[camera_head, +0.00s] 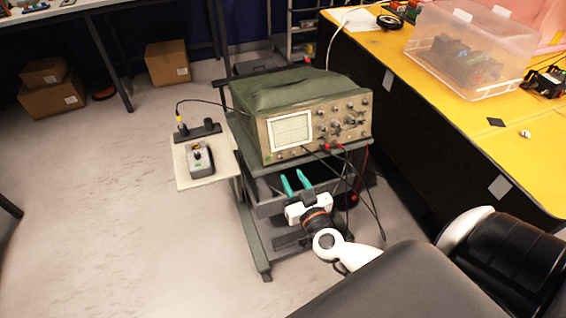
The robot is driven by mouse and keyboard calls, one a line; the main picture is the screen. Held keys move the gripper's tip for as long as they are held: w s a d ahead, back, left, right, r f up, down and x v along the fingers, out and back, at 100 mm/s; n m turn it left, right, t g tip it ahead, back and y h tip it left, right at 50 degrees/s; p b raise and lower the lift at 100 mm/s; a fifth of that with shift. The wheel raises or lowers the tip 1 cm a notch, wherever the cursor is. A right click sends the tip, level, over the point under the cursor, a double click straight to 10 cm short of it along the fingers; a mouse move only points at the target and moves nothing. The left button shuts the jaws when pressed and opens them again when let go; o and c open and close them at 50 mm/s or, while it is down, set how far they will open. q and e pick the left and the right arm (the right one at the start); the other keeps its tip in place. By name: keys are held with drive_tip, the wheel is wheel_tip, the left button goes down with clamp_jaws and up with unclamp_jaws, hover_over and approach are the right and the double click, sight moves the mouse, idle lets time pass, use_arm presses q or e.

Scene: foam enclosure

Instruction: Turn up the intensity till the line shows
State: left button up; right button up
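A green oscilloscope (285,92) stands on top of a dark cart. Its pale screen (291,132) faces me at the left of the front panel, and I can make out no clear line on it. Several knobs (350,112) sit on the panel to the right of the screen. Which one is the intensity knob is too small to tell. My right gripper (293,176) points up with its two teal fingers apart and nothing between them. It appears below the screen in the picture, in front of the cart, clear of the knobs. My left gripper is out of view.
The cart (262,250) has a side shelf (183,165) with a small grey control box (201,163). Black cables hang from the panel's front right. A yellow table (440,95) with a clear bin (440,58) stands at the right. The floor at left is open.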

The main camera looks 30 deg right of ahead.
sight(281, 158)
drive_tip(key=x, duration=0.6)
drive_tip(key=shift+w, duration=0.4)
clamp_jaws()
